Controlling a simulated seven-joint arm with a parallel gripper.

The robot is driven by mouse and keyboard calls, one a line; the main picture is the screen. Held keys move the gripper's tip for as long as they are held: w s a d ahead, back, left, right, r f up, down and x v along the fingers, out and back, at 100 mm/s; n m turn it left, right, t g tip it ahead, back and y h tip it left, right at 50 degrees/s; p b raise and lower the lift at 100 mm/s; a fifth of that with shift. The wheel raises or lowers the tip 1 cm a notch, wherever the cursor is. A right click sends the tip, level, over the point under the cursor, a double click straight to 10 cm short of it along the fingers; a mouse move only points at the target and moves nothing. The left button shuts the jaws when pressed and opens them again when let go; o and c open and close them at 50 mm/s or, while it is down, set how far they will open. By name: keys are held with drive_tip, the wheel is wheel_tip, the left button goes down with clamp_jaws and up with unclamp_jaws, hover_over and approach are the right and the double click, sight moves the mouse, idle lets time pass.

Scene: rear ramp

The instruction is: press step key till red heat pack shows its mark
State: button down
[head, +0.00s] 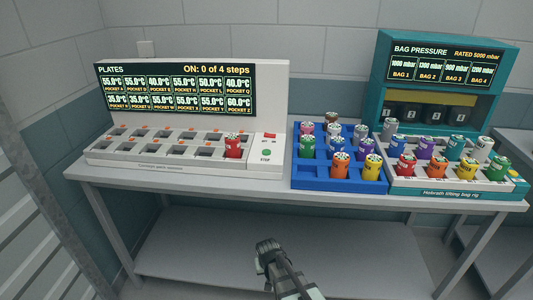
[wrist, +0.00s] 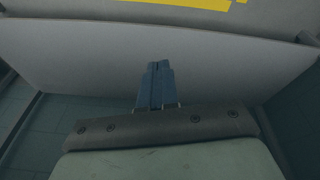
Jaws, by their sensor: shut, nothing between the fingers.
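The red heat pack (head: 232,146) stands upright in a front pocket at the right end of the white plate unit (head: 130,159). A green step key (head: 266,153), labelled STOP or STEP in small print, is just right of it, below a red switch (head: 270,135). The display (head: 177,89) reads "ON: 0 of 4 steps" above pocket temperatures. Any mark on the pack is too small to tell. My gripper (head: 268,246) is in front of and below the table edge, apart from the unit. Its fingers (wrist: 156,85) are together and empty in the wrist view.
A blue tray (head: 340,182) with several coloured packs stands right of the unit. Beyond it is the lifting bag rig (head: 450,189) with more packs and a teal pressure cabinet (head: 440,75). The table's front edge (head: 180,182) lies between my gripper and the unit.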

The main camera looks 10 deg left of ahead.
drive_tip(key=w+a+r+n+t+y, duration=0.1)
drive_tip(key=w+a+r+t+y, duration=0.15)
drive_tip(key=a+r, duration=1.25)
drive_tip(key=w+a+r+n+t+y, duration=0.1)
drive_tip(key=w+a+r+t+y, duration=0.2)
drive_tip(key=a+r, duration=1.25)
wheel_tip(320, 180, up, 21)
drive_tip(key=m, duration=0.7)
hover_over(268, 152)
drive_tip(key=shift+d+r+g, duration=0.1)
drive_tip(key=shift+r+g, duration=0.1)
drive_tip(key=shift+g, duration=0.15)
drive_tip(key=shift+f, duration=4.4)
